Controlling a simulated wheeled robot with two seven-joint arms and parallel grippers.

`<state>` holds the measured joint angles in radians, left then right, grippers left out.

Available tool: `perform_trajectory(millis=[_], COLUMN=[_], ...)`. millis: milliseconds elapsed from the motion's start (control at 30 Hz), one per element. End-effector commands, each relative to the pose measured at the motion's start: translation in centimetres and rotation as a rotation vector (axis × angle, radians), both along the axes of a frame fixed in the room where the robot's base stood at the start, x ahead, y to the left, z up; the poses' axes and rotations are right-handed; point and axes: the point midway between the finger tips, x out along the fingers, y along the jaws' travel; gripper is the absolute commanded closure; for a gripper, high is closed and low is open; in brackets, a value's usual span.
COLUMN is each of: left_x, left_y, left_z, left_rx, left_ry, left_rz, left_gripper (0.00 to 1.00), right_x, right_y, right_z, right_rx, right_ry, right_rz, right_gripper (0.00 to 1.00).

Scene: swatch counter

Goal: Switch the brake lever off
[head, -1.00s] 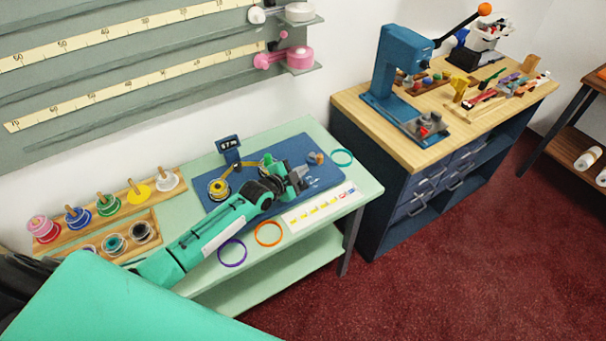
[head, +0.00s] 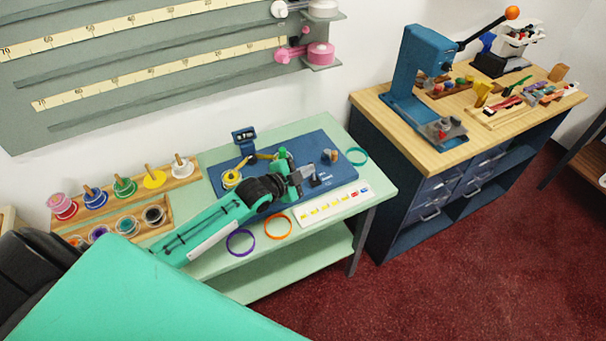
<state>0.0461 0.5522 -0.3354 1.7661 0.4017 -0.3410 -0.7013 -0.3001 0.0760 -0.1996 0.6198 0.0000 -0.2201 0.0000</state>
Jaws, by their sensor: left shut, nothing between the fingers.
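On the green table lies a blue winder board (head: 285,152) with a small counter display (head: 244,138) and a yellow spool (head: 232,179). A small dark block with pale marks (head: 319,181) sits on the board's right part; it may be the brake lever's mount, but the lever and its position are too small to tell. A grey-and-brown knob (head: 330,156) stands behind it. My left gripper (head: 308,172) is shut and empty, low over the board, just left of the dark block; I cannot tell whether they touch. My right gripper is out of view.
A white strip with colored marks (head: 334,206) lies at the table's front. Purple (head: 240,243), orange (head: 278,226) and teal (head: 357,156) rings lie around the board. Spool racks (head: 185,180) stand left. A wooden bench (head: 400,135) with a blue press (head: 426,62) stands right.

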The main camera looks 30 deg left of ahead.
Motion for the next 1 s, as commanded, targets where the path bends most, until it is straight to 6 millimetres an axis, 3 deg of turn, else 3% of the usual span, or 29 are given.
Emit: perform_trajectory(millis=[200,800,933,1000], left_x=[-1.3,-1.6,-3.6,-5.9], left_y=[0.5,0.4,-1.1,-2.4], left_z=[0.5,0.4,-0.8,-1.8], left_rx=[0.000,-0.003,-0.036,-0.070], left_ry=[0.000,0.007,0.085,0.169], left_rz=[0.000,0.000,0.017,0.043], left_gripper=[1.00,1.00,1.00,1.00], right_x=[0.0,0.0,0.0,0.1], right_y=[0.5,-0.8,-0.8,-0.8], right_z=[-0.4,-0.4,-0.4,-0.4], right_rx=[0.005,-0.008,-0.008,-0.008], right_ry=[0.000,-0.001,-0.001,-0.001], right_rz=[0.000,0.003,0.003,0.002], right_gripper=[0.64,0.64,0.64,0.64])
